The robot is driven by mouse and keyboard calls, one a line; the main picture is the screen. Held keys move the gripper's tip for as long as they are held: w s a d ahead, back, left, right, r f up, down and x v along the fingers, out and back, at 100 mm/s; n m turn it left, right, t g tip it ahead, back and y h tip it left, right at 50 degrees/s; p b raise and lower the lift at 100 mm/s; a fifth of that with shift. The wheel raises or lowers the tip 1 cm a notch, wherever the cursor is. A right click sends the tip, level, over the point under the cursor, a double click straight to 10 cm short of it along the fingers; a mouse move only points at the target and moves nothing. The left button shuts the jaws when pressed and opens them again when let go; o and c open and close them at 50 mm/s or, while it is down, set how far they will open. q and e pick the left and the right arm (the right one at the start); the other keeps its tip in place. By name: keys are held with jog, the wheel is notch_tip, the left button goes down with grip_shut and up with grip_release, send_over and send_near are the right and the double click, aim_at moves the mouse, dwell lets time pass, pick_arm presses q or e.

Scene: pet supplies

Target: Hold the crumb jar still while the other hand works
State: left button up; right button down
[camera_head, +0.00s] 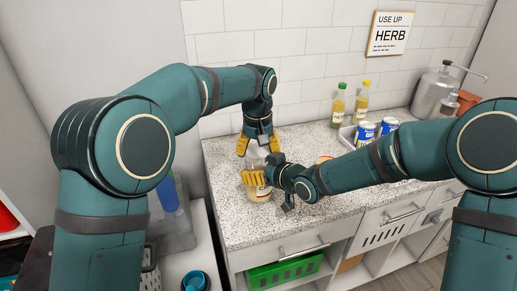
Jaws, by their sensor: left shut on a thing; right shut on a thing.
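What looks like the crumb jar (259,195), a small clear jar with tan contents, stands on the speckled counter near its left end. My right gripper (257,178) is shut at the jar's top, and its yellow fingers hide the rim and any lid. My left gripper (257,146) points down just behind, its yellow fingers shut on a pale whitish thing (257,157). The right gripper partly covers the pale thing, so I cannot tell whether it is separate from the jar.
Two yellow bottles (339,105) and blue-and-white cans (365,131) stand at the back right. A metal dispenser (433,92) is farther right. A reddish-orange round item (324,159) is partly behind my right arm. The front counter (320,215) is clear; a green crate (283,274) sits below.

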pick_arm(q)
jog(key=shift+r+m, duration=0.1)
jog(key=shift+m, duration=0.7)
jog(key=o, duration=0.8)
jog(key=shift+o, duration=0.2)
jog(key=shift+r, duration=2.2)
jog(key=shift+o, duration=0.4)
jog(key=shift+w, duration=0.1)
